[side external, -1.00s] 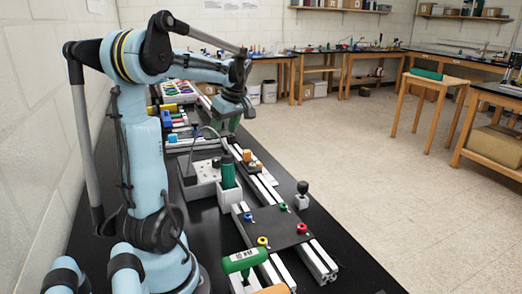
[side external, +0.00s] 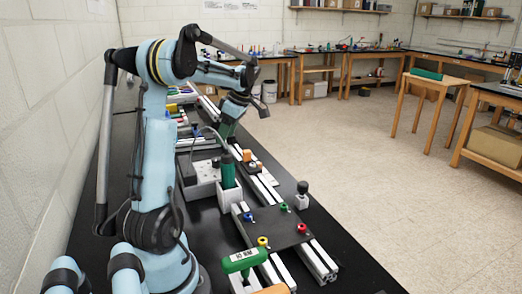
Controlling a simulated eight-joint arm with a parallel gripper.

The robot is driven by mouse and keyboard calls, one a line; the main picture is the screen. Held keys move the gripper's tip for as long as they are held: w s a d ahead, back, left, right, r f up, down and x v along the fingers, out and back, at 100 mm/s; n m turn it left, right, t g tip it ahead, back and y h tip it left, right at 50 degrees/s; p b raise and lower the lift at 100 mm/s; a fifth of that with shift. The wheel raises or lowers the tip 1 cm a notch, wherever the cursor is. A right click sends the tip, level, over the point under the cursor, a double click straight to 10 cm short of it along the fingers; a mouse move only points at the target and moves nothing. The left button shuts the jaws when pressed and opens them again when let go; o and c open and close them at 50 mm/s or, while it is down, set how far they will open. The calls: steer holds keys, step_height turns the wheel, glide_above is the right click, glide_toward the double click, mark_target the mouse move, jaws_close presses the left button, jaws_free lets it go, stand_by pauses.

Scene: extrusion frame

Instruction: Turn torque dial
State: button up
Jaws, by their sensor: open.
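My gripper (side external: 225,129) is over the bench beyond the white holder, its end pointing down and tilted to the left. It is open; its fingers are small and dark green at this distance. I cannot make out a torque dial for certain. A green-handled tool (side external: 228,171) stands upright in the white holder (side external: 229,193). A green T-shaped handle with a white label (side external: 244,260) is at the near end of the bench. The gripper is apart from both of these.
A dark plate (side external: 272,229) with blue, green, red and yellow knobs lies across aluminium rails (side external: 318,261). A black-knobbed post (side external: 302,196) stands to its right. A grey box (side external: 203,177) is left of the holder.

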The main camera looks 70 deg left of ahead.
mark_target(217, 159)
steer(key=x, duration=1)
steer(key=shift+c, duration=0.2)
steer(key=c, duration=1)
steer(key=shift+d, duration=0.1)
steer(key=o, duration=1)
steer(key=shift+o, duration=0.2)
steer(key=v, duration=1.2)
steer(key=shift+r, duration=0.1)
